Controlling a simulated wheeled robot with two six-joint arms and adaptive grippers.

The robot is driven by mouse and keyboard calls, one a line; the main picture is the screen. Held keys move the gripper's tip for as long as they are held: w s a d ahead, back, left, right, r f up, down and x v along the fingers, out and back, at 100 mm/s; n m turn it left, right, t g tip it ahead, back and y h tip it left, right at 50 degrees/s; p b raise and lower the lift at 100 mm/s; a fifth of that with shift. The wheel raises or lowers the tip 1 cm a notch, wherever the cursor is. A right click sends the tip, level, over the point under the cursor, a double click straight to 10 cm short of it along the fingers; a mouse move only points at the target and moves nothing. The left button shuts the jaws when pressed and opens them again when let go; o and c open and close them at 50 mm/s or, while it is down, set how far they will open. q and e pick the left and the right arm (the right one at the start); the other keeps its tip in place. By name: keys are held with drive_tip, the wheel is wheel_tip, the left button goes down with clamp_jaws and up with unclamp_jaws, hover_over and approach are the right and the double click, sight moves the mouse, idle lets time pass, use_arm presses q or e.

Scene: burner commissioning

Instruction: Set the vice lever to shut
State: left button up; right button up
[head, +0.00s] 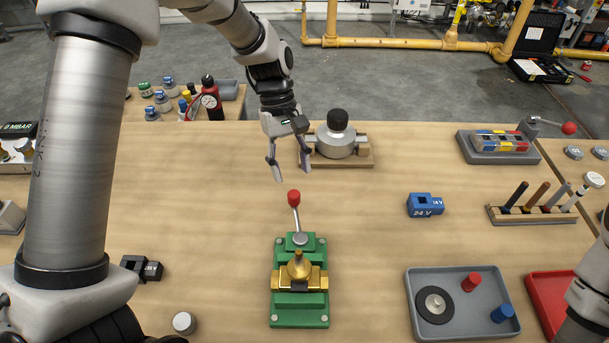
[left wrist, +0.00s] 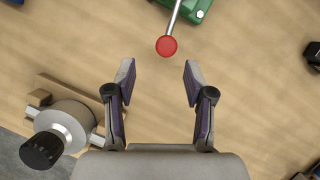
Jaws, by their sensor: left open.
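The green vice (head: 300,308) stands on the table at the front middle, with a brass piece (head: 298,267) at its jaws. Its lever (head: 297,220) has a red ball knob (head: 293,198) and points away from me, toward the back of the table. In the left wrist view the red knob (left wrist: 167,46) lies just beyond the fingertips, roughly centred between them. My left gripper (head: 291,172) is open and empty, above the table just behind the knob, not touching it. Part of my right arm shows at the right edge; its gripper is out of view.
A grey round fitting with a black knob (head: 338,120) stands on a wooden base close behind my left gripper. A blue 24 V block (head: 425,205), a grey tray (head: 411,300) and a peg rack (head: 535,216) are to the right. The table left of the vice is mostly clear.

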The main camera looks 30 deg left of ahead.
sight(293, 193)
use_arm(q)
drive_tip(key=s+f, duration=0.1)
drive_tip(key=s+d+f, duration=0.1)
drive_tip(key=s, duration=0.1)
drive_tip(key=shift+f, duration=0.15)
drive_tip(key=f, duration=0.2)
drive_tip(key=shift+w+d+f, duration=0.15)
drive_tip(key=shift+d+f, duration=0.2)
drive_tip(key=shift+w+f, duration=0.25)
drive_tip(key=shift+f, duration=0.05)
drive_tip(key=shift+s+r, duration=0.1)
drive_tip(key=shift+s, duration=0.1)
drive_tip(key=shift+s+r, duration=0.1)
drive_tip(key=shift+s, duration=0.05)
drive_tip(key=c, duration=0.4)
clamp_jaws()
drive_tip(key=shift+d, duration=0.1)
use_arm(e)
drive_tip(key=shift+s+r, duration=0.4)
drive_tip(key=shift+s, duration=0.1)
use_arm(q)
drive_tip(key=shift+p, duration=0.35)
use_arm(e)
drive_tip(key=shift+r, duration=0.1)
